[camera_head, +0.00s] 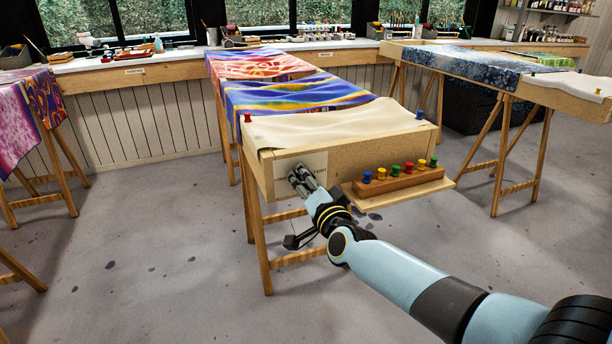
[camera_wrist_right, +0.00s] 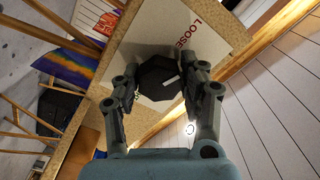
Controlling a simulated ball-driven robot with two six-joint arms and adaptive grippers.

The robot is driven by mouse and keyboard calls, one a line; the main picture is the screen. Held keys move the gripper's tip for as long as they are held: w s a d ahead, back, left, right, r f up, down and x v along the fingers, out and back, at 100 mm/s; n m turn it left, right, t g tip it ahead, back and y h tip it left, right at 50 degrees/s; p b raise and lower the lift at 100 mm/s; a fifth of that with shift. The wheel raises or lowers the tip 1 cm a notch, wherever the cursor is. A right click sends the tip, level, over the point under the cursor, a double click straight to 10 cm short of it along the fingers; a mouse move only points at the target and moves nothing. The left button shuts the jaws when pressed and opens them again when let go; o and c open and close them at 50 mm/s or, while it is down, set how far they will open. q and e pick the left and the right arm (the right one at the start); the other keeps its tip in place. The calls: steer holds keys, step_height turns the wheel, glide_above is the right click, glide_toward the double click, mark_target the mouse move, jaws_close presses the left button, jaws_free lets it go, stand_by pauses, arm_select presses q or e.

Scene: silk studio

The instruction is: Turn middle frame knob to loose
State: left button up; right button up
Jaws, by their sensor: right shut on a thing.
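The middle frame (camera_head: 350,152) is a wooden stretching frame with pale cloth on top. A pale label plate (camera_head: 314,162) is on its front end. My right gripper (camera_head: 297,176) reaches that plate from below right and hides the knob in the head view. In the right wrist view the knob (camera_wrist_right: 155,72) is dark and many-sided with a short white mark. My right gripper (camera_wrist_right: 160,84) is shut on it, with a finger on either side. The word LOOSE shows on the plate (camera_wrist_right: 188,32) beside the knob. The white mark points toward the right finger. My left gripper is not in view.
A wooden rack (camera_head: 400,180) with several coloured pushpins sits on a ledge to the right of my gripper. A red pushpin (camera_head: 248,118) and a blue one (camera_head: 419,115) stand on the frame's corners. Another frame (camera_head: 500,70) stands at the right.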

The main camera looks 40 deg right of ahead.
steer(key=shift+n+p, duration=0.8)
steer(key=shift+n, duration=0.9)
steer(key=shift+f+n, duration=0.15)
steer(key=shift+n, duration=0.15)
steer(key=o, duration=1.2)
steer(key=v, duration=1.2)
steer(key=shift+a, duration=0.1)
